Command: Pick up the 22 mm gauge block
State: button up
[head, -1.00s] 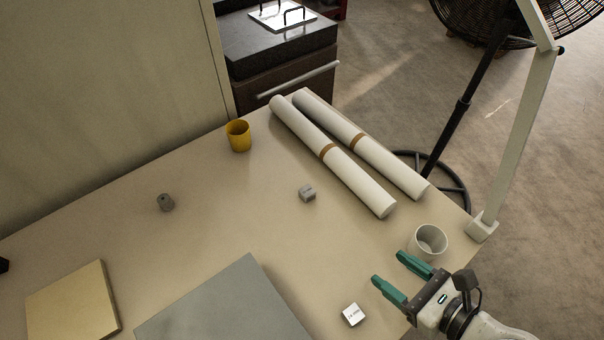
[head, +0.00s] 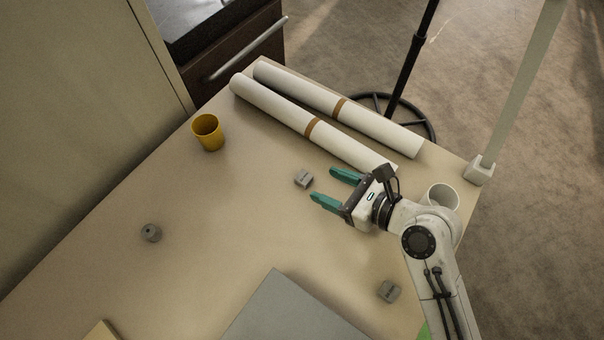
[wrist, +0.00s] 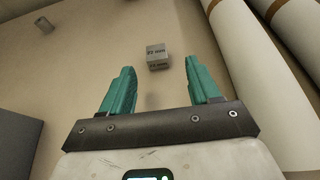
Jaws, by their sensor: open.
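A small grey block (head: 303,178) lies on the table, just left of my fingertips in the head view. In the wrist view the same block (wrist: 157,56) sits ahead of and between the two teal fingers, and its upside-down lettering appears to read 22 MM. My gripper (head: 322,184) is open and empty, its fingers pointing at the block; in the wrist view the gripper (wrist: 160,68) shows a gap between its tips. A second grey lettered block (head: 388,291) lies nearer the front right edge; its marking is too small to read.
Two white rolls with brown bands (head: 311,128) lie behind the block, close to my gripper. A yellow cup (head: 207,132) stands at the back left, a white cup (head: 442,197) at the right behind my arm. A grey cylinder (head: 151,232) and grey plate (head: 290,312) lie left and front.

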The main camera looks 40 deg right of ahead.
aim_at(308, 179)
jog(key=shift+a+p+x, duration=0.15)
jog(key=shift+p+x, duration=0.1)
jog(key=shift+x, duration=1.1)
jog(key=shift+a+p+x, duration=0.1)
jog(key=shift+p+x, duration=0.15)
jog(key=shift+x, duration=1.1)
jog(key=shift+s+f, duration=0.1)
grip_shut()
